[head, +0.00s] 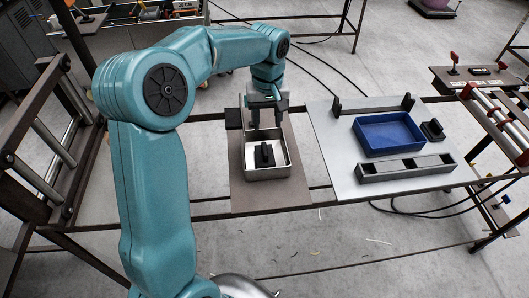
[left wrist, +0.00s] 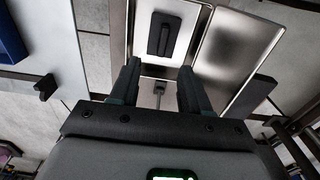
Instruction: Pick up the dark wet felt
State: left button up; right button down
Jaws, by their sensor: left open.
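A dark block with a raised grip, which looks like the dark felt (head: 264,155), lies in a shallow metal tray (head: 285,172) with a pale floor. In the left wrist view the felt (left wrist: 163,35) lies near the top, beyond my fingertips. My left gripper (head: 267,124) points down near the far side of the tray. In the wrist view its two fingers (left wrist: 158,72) stand apart with nothing held between them. The gripper appears apart from the felt; its exact height above the tray is hard to tell. My right gripper is not in view.
The tray stands on a brown board (head: 240,200). To its right a pale panel (head: 335,150) carries a blue tray (head: 390,140), a grey slotted holder (head: 405,170) and a small black block (head: 432,130). A shiny metal surface (left wrist: 232,50) shows beside the tray in the wrist view.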

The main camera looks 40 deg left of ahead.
pick_arm(q)
send_over(264, 148)
jog(key=f, duration=0.6)
jog(key=shift+w+d+f+p, duration=0.3)
jog(key=shift+w+f+p, duration=0.05)
jog(key=shift+w, duration=0.05)
jog(key=shift+s+f+p, duration=0.3)
jog(key=shift+s+f, duration=0.05)
jog(key=shift+f, duration=0.05)
jog(key=f, duration=0.1)
jog(key=f+p, duration=0.1)
jog(key=f, duration=0.2)
jog(key=shift+w+a+f, duration=0.1)
jog(key=shift+a+f, duration=0.25)
jog(key=shift+d, duration=0.15)
grip_shut()
